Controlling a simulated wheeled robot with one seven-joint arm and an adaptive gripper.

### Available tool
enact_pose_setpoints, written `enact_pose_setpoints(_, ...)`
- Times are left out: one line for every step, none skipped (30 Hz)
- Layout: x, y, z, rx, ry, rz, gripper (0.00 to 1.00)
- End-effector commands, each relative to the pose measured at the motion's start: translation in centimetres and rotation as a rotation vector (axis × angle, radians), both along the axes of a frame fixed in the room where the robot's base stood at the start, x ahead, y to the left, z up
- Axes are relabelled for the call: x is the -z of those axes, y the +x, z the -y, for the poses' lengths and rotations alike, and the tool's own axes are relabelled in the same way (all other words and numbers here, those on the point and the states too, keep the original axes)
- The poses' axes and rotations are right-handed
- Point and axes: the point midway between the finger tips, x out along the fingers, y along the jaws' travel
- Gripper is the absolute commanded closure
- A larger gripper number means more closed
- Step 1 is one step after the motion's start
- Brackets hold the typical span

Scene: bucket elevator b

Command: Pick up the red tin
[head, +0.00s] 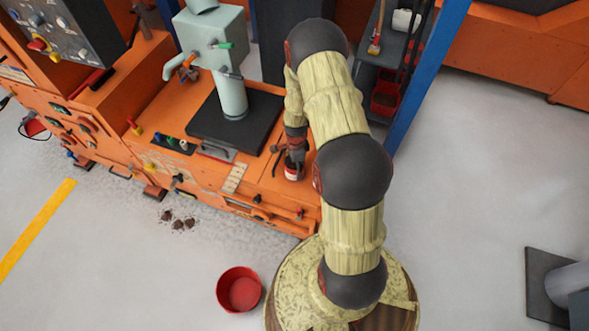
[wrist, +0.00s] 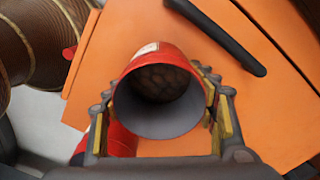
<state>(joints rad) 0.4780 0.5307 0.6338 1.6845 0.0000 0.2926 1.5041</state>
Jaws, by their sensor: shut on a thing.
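The red tin (head: 292,170) is at the front right of the orange bench, with a pale band on it. My gripper (head: 295,155) reaches down to it from above. In the wrist view the tin (wrist: 150,54) shows its round grey open mouth toward the camera, with a dark brown, lumpy look deep inside. My gripper (wrist: 163,120) is shut on it, one finger at each side of the tin. I cannot tell whether the tin's base touches the bench.
A grey-green machine (head: 231,90) stands on a black plate (head: 250,128) left of the tin. A blue post (head: 428,70) and a shelf stand to the right. A red bowl (head: 239,289) and brown clumps (head: 178,222) are on the floor.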

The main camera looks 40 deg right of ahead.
Motion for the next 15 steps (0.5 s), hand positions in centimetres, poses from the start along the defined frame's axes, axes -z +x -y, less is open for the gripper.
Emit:
enact_pose_setpoints(0.0,0.0,0.0,0.000,0.000,0.000,0.89)
enact_pose_setpoints(0.0,0.0,0.0,0.000,0.000,0.000,0.89)
enact_pose_setpoints(0.0,0.0,0.0,0.000,0.000,0.000,0.89)
enact_pose_setpoints(0.0,0.0,0.0,0.000,0.000,0.000,0.89)
enact_pose_setpoints(0.0,0.0,0.0,0.000,0.000,0.000,0.89)
enact_pose_setpoints(0.0,0.0,0.0,0.000,0.000,0.000,0.89)
enact_pose_setpoints(0.0,0.0,0.0,0.000,0.000,0.000,0.89)
enact_pose_setpoints(-0.1,0.0,0.0,0.000,0.000,0.000,0.89)
enact_pose_setpoints(-0.2,0.0,0.0,0.000,0.000,0.000,0.89)
enact_pose_setpoints(-0.3,0.0,0.0,0.000,0.000,0.001,0.89)
enact_pose_setpoints(-0.4,0.0,0.0,0.000,0.000,0.001,0.89)
enact_pose_setpoints(-0.7,0.0,0.0,0.000,0.000,0.001,0.89)
enact_pose_setpoints(-0.9,0.0,0.0,0.000,0.000,0.001,0.89)
enact_pose_setpoints(-1.2,0.1,0.0,0.000,-0.001,0.002,0.89)
enact_pose_setpoints(-1.7,0.1,0.0,0.000,-0.001,0.002,0.89)
